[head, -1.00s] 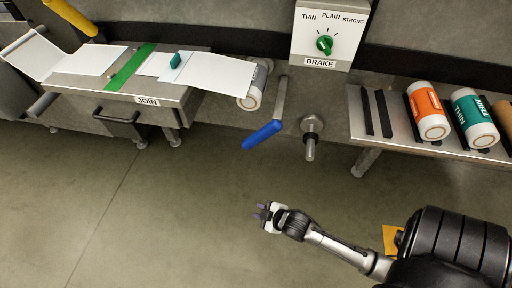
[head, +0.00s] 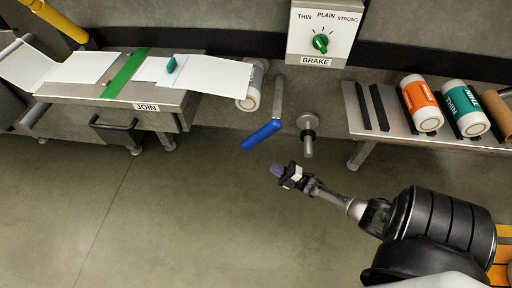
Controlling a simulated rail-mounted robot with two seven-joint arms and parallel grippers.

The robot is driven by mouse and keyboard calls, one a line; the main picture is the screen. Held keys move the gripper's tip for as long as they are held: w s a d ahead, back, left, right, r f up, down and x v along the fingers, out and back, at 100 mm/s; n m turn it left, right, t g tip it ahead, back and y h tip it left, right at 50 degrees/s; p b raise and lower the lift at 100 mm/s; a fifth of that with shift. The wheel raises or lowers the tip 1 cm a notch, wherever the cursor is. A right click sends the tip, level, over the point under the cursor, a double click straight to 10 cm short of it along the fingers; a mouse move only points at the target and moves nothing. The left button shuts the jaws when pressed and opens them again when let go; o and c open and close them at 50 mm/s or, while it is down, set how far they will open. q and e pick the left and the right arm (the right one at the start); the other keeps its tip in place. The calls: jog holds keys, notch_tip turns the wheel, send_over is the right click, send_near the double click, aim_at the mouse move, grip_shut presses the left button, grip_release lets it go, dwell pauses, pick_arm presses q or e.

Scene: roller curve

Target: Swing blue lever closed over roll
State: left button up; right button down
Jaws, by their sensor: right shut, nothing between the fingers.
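The blue lever (head: 262,134) has a blue grip on a grey metal arm that rises to its pivot beside the roll. Its grip points down and to the left, clear of the roll. The roll (head: 251,88) is a white and grey cylinder at the right end of the join table, with white paper running onto it. My right gripper (head: 279,171) is shut and empty, in the air below and slightly right of the blue grip, apart from it in the picture. My left gripper is not in view.
A metal spindle (head: 307,136) sticks out just right of the lever. The brake box (head: 322,32) is above. A shelf (head: 354,100) with orange and teal rolls stands at right. The join table (head: 185,100) is at left. Floor below is clear.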

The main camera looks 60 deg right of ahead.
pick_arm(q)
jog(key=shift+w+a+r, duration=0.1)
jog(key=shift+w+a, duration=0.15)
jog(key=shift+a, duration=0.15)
pick_arm(e)
jog(key=shift+s+d+r+n+t+y, duration=0.15)
jog(key=shift+s+d+r+n+y, duration=0.35)
jog(key=shift+n+y, duration=0.4)
jog(key=shift+s+d+r+n+t+y, duration=0.1)
jog(key=shift+s+d+r+n+y, duration=0.15)
jog(key=shift+s+d+n+y, duration=0.45)
jog(key=shift+s+d+r+n+t+y, duration=0.15)
jog(key=shift+s+d+r+n+y, duration=0.25)
jog(key=shift+s+n+y, duration=0.5)
jog(key=shift+w+n, duration=0.2)
jog(key=shift+n, duration=0.1)
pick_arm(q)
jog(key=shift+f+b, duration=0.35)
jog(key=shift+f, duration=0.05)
pick_arm(e)
jog(key=x, duration=1.4)
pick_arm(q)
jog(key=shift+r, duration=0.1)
pick_arm(e)
jog(key=shift+r, duration=0.1)
